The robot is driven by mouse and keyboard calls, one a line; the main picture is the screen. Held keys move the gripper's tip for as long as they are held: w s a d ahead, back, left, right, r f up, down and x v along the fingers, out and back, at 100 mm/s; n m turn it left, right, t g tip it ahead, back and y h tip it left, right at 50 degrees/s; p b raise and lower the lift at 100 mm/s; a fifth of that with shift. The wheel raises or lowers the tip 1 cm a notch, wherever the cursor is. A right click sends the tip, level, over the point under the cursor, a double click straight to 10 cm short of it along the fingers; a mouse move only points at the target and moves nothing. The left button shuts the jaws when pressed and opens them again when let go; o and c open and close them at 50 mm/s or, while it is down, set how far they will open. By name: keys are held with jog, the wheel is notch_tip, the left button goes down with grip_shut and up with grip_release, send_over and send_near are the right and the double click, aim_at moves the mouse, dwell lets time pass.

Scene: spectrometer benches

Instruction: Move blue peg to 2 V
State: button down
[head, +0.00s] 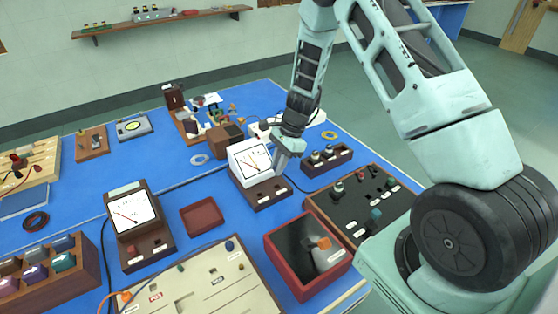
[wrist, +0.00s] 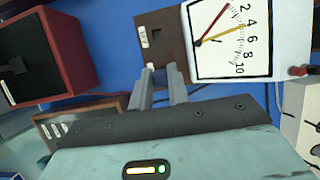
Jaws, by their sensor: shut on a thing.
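A white-faced meter (head: 250,160) on a dark wooden base stands mid-table in the head view. In the wrist view its dial (wrist: 225,55) has a scale up to 10, with a red and a yellow hand, and its brown base (wrist: 170,35) carries a white label. My gripper (head: 278,166) is low at the meter's right side, pointing down. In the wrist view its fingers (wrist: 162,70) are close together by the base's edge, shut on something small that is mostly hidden. I cannot make out its colour. A small blue piece (head: 229,245) shows on the beige board.
A second meter (head: 131,210) stands to the left. A red-walled bin (head: 273,257) is in front and an empty red tray (head: 202,216) lies between. A black panel with knobs (head: 350,207) is to the right. Blue tabletop is clear between some items.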

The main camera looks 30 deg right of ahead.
aim_at(274, 188)
jog(key=shift+f+b, duration=2.3)
jog(key=shift+f, duration=0.8)
jog(key=c, duration=1.3)
grip_release()
jog(key=shift+o, duration=0.2)
jog(key=shift+r, duration=0.1)
jog(key=b+v, duration=0.1)
jog(key=v, duration=1.6)
jog(key=shift+b, duration=0.35)
jog(key=shift+r, duration=0.15)
